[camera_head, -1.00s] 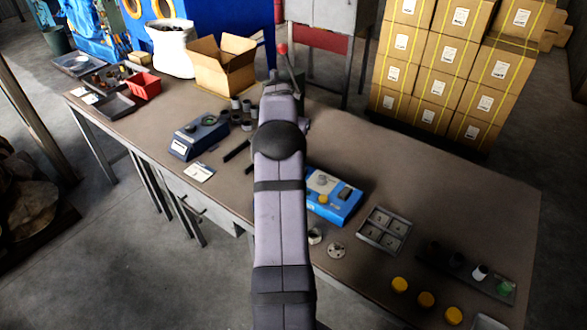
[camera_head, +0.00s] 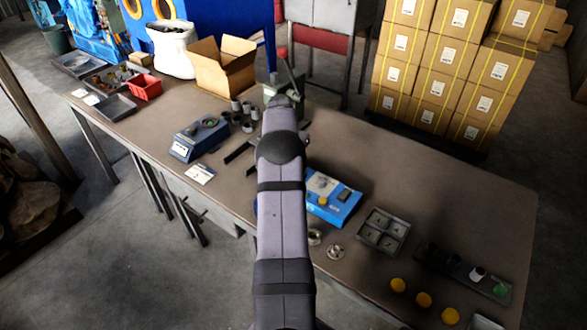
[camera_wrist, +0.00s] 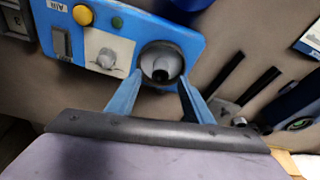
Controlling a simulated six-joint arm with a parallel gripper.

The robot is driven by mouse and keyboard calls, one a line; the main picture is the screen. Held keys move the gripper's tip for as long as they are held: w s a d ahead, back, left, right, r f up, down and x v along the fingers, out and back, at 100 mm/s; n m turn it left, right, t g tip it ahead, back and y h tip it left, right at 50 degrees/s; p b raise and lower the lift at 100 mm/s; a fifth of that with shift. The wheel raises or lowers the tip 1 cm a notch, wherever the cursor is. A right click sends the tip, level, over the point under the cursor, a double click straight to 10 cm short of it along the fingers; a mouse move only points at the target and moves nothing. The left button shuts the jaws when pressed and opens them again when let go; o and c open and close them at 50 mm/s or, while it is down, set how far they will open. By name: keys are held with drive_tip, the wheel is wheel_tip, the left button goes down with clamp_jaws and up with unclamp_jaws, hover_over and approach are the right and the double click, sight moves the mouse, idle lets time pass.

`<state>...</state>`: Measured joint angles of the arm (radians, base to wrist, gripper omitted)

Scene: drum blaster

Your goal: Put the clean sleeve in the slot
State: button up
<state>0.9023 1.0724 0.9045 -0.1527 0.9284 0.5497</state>
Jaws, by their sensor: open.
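My gripper (camera_wrist: 160,84) shows in the wrist view with its two blue fingers apart. Between and beyond the fingertips is a grey round cup (camera_wrist: 161,60) on a blue control box, with a dark-mouthed round part in it; whether this part is a separate sleeve is unclear. Nothing is visibly gripped. In the head view my arm hides the gripper. Several grey sleeves (camera_head: 246,107) stand beside the blue scale. A dark rack (camera_head: 445,265) at the right holds a pale sleeve (camera_head: 477,274) and a green piece (camera_head: 500,290). I cannot tell which sleeve is clean.
The blue control box (camera_head: 335,205) has a knob and buttons. The blue scale (camera_head: 197,142) and dark bars are left. The back right of the table (camera_head: 440,175) is clear.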

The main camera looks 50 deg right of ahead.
drive_tip(key=shift+p+x, duration=0.55)
drive_tip(key=shift+x, duration=1.1)
drive_tip(key=shift+c, duration=0.5)
drive_tip(key=c, duration=1.1)
drive_tip(key=shift+r, duration=0.1)
clamp_jaws()
drive_tip(key=shift+r, duration=0.1)
wheel_tip(320, 180, up, 10)
drive_tip(key=b, duration=0.2)
drive_tip(key=shift+b, duration=0.4)
